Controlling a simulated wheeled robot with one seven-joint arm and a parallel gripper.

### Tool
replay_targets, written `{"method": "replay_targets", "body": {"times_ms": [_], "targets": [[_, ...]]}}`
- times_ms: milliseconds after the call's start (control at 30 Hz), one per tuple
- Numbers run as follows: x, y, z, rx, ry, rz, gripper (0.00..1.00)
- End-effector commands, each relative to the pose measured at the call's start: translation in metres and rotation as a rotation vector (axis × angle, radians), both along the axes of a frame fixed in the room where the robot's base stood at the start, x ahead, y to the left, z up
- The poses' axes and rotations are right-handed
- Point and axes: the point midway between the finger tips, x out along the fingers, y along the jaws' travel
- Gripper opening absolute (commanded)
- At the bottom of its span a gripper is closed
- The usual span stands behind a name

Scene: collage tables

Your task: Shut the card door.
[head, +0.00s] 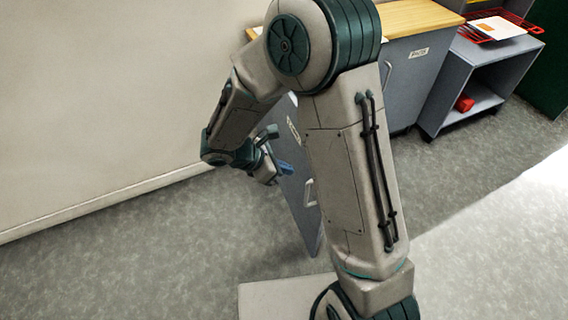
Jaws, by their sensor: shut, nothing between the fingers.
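The card door (302,212) looks like the grey panel that stands swung open from the cabinet, with a pale handle (310,192) and a small white label too small to read. My arm hides part of the door and its hinge side. My gripper (286,169) is at the left face of the door, its blue fingertips shut and empty. The tips are close to the panel; I cannot tell whether they touch it.
The grey cabinet (410,85) has a wooden top (420,14) and another labelled front. To its right stands an open grey shelf unit (437,108) with a red object (464,103) inside and a red wire tray (535,29) with papers on top. A wall is left; floor is clear.

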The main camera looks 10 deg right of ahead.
Motion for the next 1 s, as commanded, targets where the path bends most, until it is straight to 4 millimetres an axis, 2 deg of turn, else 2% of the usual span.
{"method": "replay_targets", "body": {"times_ms": [33, 267, 400, 533, 1000], "targets": [[0.001, -0.01, -0.011, -0.002, 0.005, -0.004, 0.0], [0.009, -0.043, -0.045, 0.0, 0.004, -0.004, 0.0], [0.014, -0.064, -0.043, 0.001, 0.0, -0.006, 0.0], [0.017, -0.076, -0.043, 0.001, 0.0, -0.004, 0.0], [0.019, -0.081, -0.043, 0.0, -0.001, -0.001, 0.0]]}}
